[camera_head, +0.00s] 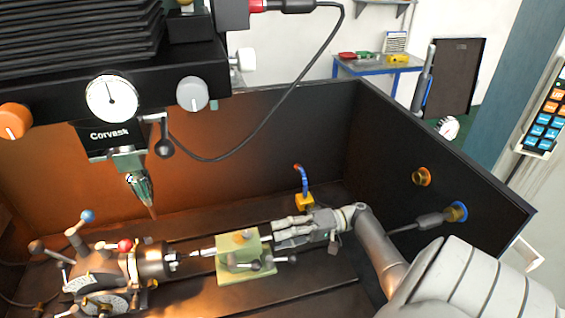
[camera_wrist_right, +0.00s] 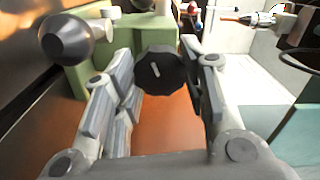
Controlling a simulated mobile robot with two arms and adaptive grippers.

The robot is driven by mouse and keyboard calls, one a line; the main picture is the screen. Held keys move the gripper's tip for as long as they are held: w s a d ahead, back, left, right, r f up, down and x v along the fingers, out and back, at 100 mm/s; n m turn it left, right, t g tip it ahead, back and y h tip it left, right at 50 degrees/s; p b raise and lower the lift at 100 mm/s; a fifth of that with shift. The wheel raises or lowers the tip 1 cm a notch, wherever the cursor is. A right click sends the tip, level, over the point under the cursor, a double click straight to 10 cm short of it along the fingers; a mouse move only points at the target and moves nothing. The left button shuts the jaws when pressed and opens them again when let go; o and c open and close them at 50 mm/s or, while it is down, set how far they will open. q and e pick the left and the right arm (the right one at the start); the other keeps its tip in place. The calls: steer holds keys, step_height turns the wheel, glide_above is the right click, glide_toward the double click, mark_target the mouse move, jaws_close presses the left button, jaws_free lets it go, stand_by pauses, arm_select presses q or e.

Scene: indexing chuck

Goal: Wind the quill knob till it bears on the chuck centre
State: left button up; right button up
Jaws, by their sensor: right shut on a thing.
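The indexing chuck (camera_head: 152,262) is a dark cylinder on the dividing head at the lower left. The green tailstock (camera_head: 247,272) stands to its right, with its pale quill (camera_head: 203,252) pointing left at the chuck face. A small gap seems to show between the quill tip and the chuck centre, but contact is too small to tell. My right gripper (camera_head: 287,234) is at the tailstock's right end. In the right wrist view, the black quill knob (camera_wrist_right: 162,73) with a white mark sits between its fingers, which are shut on it. My left gripper is not in view.
A black ball-ended lever (camera_wrist_right: 68,40) is close to the left finger in the wrist view. A blue hose on a yellow base (camera_head: 304,201) stands behind my right gripper. Dark enclosure walls surround the bed.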

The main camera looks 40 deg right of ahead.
steer(key=m+p, duration=0.8)
steer(key=m, duration=1.2)
steer(key=shift+f+m, duration=0.1)
steer(key=shift+m, duration=0.2)
stand_by(0.4)
steer(key=o, duration=1)
steer(key=shift+r, duration=5)
